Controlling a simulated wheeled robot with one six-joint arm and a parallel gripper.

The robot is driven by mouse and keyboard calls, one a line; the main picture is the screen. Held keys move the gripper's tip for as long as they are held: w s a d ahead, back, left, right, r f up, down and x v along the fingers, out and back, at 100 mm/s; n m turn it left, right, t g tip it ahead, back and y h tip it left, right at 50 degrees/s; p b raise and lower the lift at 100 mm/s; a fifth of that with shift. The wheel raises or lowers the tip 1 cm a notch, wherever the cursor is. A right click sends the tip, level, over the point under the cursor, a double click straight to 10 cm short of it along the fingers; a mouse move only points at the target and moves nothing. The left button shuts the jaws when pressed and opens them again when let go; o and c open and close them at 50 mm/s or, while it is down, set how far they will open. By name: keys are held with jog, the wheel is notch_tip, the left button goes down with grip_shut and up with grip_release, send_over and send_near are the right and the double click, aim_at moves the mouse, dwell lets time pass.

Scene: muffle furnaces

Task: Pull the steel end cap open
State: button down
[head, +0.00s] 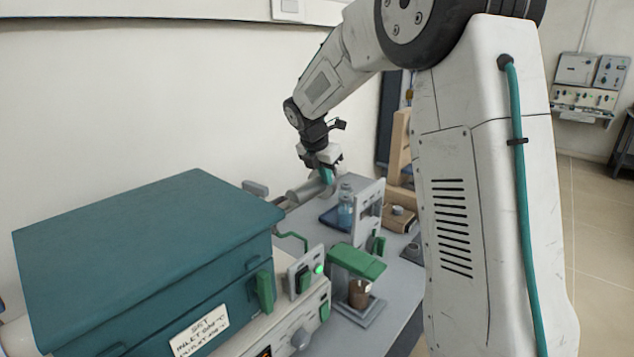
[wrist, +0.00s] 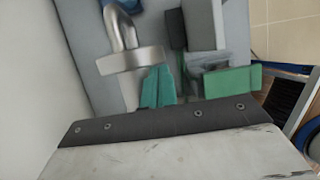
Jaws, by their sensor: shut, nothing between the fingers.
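The steel end cap (head: 304,191) is a grey metal cylinder piece beyond the right rear corner of the teal furnace. In the wrist view the cap shows as a bright steel disc (wrist: 130,61) with a curved steel handle above it. My gripper (head: 327,179) has teal fingertips and is close beside the cap in the head view. In the wrist view its shut fingers (wrist: 158,86) lie at the right lower edge of the disc. Nothing shows between the fingers. I cannot tell whether they touch the cap.
The teal furnace (head: 150,255) fills the left front. A green-topped device (head: 356,262) holding a brown cup (head: 359,293) stands on the grey bench. The wall is close behind.

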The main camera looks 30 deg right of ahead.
jog(key=shift+w+d, duration=0.2)
jog(key=shift+d, duration=0.4)
jog(key=shift+w+d, duration=0.2)
jog(key=shift+d, duration=0.4)
jog(key=v, duration=1)
jog(key=s+a+f+m+y, duration=0.1)
jog(key=s+a+m, duration=0.3)
jog(key=s, duration=0.9)
jog(key=s+a+f+m+y, duration=0.1)
jog(key=s+a+m, duration=0.4)
jog(key=s+m, duration=0.5)
jog(key=s+a+f+m+y, duration=0.2)
jog(key=s+a+m, duration=0.3)
jog(key=s, duration=1.1)
jog(key=f+m, duration=0.1)
jog(key=m, duration=0.2)
jog(key=shift+f, duration=0.25)
